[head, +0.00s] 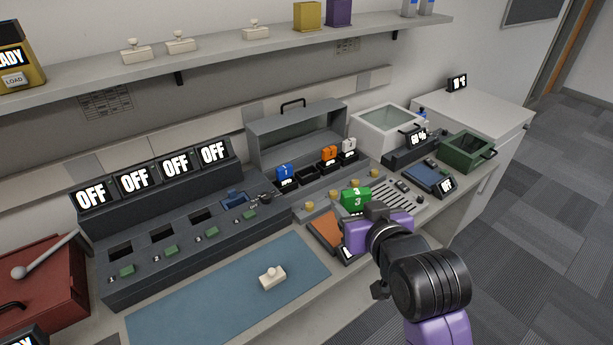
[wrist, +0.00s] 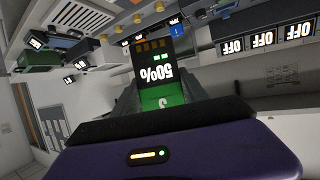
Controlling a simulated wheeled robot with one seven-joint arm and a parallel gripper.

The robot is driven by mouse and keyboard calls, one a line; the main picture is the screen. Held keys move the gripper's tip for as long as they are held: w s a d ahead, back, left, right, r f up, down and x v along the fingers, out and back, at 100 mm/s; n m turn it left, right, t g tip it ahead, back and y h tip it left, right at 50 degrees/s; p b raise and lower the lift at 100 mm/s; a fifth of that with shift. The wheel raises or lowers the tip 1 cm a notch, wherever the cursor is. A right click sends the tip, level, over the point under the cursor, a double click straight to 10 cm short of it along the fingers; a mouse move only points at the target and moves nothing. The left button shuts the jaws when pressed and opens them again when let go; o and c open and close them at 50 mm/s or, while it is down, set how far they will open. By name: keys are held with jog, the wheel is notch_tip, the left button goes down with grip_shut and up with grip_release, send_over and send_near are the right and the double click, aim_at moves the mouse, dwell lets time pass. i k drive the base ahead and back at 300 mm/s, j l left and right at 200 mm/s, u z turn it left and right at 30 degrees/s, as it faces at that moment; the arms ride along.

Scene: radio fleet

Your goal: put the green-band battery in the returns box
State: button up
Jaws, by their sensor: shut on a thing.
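The green-band battery (head: 355,199), marked 3, is held in my gripper (head: 366,211) above the front right part of the workbench. In the wrist view the battery (wrist: 155,72) stands out between the fingers (wrist: 160,92), its dark face reading 50%. No box carries a readable returns label. An open green box (head: 466,152) stands at the bench's right end, and an open white box (head: 386,126) stands behind it to the left. The green box also shows in the wrist view (wrist: 40,60). Both are apart from my gripper.
Blue (head: 285,176), orange (head: 328,156) and white (head: 348,149) batteries stand in a rack behind my gripper. A dark unit with a display (head: 410,147) and a blue tray (head: 430,179) lie near the green box. A blue mat (head: 225,295) is at front left.

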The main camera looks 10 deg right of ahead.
aim_at(308, 171)
jog(key=i, duration=1.45)
